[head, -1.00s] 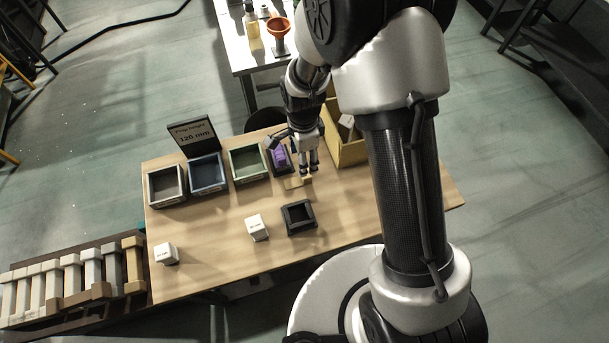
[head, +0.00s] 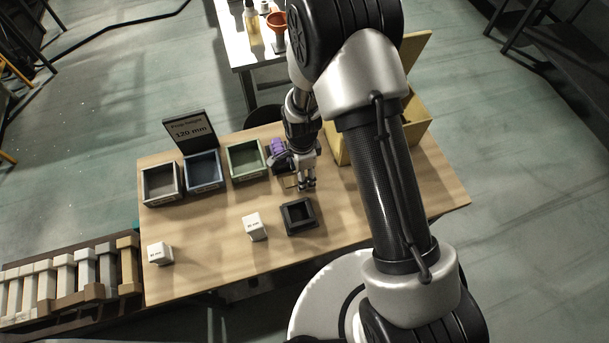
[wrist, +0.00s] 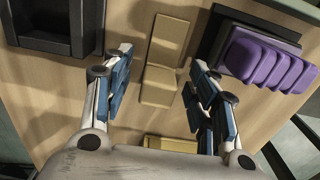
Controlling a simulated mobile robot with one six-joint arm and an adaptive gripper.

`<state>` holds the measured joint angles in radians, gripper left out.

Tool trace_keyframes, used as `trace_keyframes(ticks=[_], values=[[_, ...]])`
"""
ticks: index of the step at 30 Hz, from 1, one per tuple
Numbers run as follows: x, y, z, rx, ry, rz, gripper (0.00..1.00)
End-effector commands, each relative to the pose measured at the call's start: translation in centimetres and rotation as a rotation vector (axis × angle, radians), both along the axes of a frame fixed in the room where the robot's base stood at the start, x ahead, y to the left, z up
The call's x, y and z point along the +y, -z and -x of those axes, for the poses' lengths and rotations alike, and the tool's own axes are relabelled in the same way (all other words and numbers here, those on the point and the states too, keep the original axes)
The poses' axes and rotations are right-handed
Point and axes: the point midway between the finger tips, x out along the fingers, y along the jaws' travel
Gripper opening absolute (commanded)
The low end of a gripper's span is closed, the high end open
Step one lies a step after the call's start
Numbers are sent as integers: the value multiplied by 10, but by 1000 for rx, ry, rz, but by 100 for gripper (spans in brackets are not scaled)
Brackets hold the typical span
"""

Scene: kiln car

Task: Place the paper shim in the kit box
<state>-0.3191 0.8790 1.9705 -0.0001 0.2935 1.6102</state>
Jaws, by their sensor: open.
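A tan stepped piece (wrist: 160,85), apparently the paper shim on or against a like-coloured rest, lies on the table between my fingers in the wrist view. Which part is the shim is hard to tell. In the head view it is a small pale patch (head: 290,182) beside the fingertips. My gripper (head: 307,186) is open and empty; its two fingers also stand either side of the piece in the wrist view (wrist: 158,95), apart from it. The yellow open box (head: 414,118), seemingly the kit box, stands right of my gripper, partly hidden behind my arm.
A black square holder (head: 286,220) lies in front of my gripper. Purple pieces (head: 277,147) sit in a dark tray close behind it. Grey, blue and green bins (head: 246,176) line the back left. White blocks (head: 254,227) stand in front; the table between is clear.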

Motion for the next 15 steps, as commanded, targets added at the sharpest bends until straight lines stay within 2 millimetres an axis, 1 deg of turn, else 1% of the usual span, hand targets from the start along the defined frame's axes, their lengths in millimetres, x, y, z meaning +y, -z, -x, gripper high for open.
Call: trace_keyframes(ticks=[3, 15], values=[[0, -1, -1, -1, 0, 0, 53], [0, -2, -1, -1, 0, 0, 27]])
